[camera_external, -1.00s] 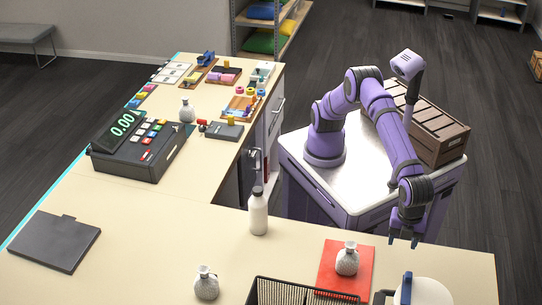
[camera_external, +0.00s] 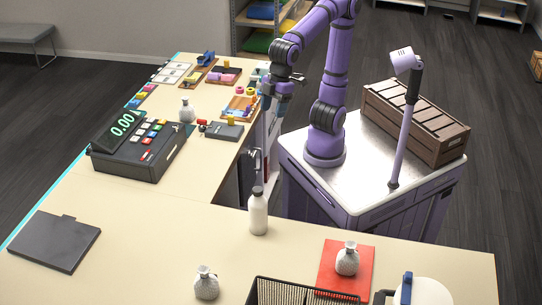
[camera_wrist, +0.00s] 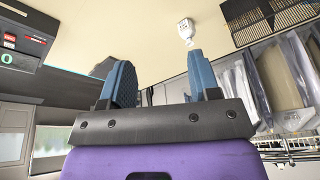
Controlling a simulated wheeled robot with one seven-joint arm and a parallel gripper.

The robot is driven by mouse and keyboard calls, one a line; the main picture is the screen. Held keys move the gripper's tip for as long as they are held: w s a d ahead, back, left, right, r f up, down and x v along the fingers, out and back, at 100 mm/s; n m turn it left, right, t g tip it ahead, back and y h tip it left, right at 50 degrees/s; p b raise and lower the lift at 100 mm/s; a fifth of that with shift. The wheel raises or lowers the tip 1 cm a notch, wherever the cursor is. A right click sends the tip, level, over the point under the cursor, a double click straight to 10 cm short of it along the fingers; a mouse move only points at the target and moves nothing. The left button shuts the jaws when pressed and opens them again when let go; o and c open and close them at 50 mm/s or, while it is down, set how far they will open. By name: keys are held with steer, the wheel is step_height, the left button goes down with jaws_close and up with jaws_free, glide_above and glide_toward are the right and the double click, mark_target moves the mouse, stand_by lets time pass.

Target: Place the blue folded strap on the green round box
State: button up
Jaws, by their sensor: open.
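My gripper (camera_external: 275,103) is raised beside the inner edge of the left counter, near the small wooden trays. In the wrist view its two blue fingers (camera_wrist: 162,85) stand apart with nothing between them. A small dark blue object (camera_external: 206,57) lies at the far end of the left counter by a brown tray; it is too small to tell whether it is the folded strap. I cannot make out a green round box in either view.
A cash register (camera_external: 138,148), a white bottle (camera_external: 258,212), a red mat (camera_external: 330,272) with a grey vase (camera_external: 347,259), a black wire basket (camera_external: 290,292) and a white kettle (camera_external: 430,292) stand on the counters.

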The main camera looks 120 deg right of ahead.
steer(key=s+d+f+m, duration=0.1)
steer(key=s+d+f, duration=0.1)
steer(key=s+d, duration=0.3)
steer(key=s+d+f+m+t+h, duration=0.1)
steer(key=s+d+f, duration=0.2)
steer(key=s+d, duration=0.2)
steer(key=s+d+f+m+t, duration=0.1)
steer(key=s+d+f, duration=0.1)
steer(key=s+d, duration=0.3)
steer(key=shift+s+d+f, duration=0.25)
steer(key=shift+d+f, duration=0.05)
steer(key=shift+d, duration=0.6)
